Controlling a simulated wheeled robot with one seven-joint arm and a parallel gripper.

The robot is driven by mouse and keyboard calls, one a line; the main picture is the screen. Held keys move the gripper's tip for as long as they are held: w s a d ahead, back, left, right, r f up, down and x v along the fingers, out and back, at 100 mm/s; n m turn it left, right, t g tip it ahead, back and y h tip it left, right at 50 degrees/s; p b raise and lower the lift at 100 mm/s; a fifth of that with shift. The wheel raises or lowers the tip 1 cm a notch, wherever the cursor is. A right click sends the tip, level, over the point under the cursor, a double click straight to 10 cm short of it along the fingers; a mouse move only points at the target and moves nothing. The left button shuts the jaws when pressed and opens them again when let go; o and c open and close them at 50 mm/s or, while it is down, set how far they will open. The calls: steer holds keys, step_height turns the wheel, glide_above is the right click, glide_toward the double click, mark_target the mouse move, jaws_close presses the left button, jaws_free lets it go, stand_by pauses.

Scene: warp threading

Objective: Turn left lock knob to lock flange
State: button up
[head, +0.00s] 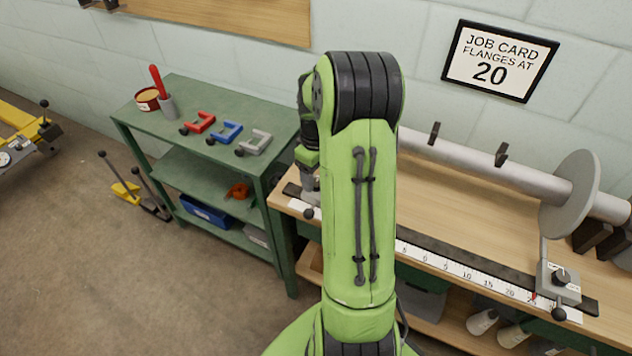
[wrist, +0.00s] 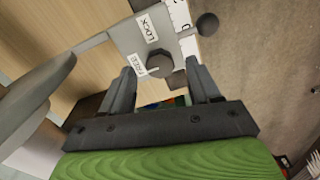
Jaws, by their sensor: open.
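The left lock knob (wrist: 160,63) is a small dark round knob on a grey lock block (wrist: 132,36) in the wrist view. A LOCK label and a second label, which seems to read FREE, sit beside it. Which way the knob is turned is not clear. My gripper (wrist: 160,74) is open, with one finger on each side of the knob; contact is not clear. The left flange (wrist: 30,95) shows as a grey disc at the left edge. In the head view my arm hides the left flange, and only part of my gripper (head: 310,182) shows.
The right flange (head: 570,195) and its lock block (head: 557,284) stand at the right of the workbench, by a ruler (head: 467,275). A green shelf (head: 170,118) with red, blue and grey clamps is left of my arm. A job card (head: 499,61) reads flanges at 20.

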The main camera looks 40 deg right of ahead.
steer(key=shift+f, duration=0.9)
steer(key=shift+c, duration=0.3)
steer(key=c, duration=1)
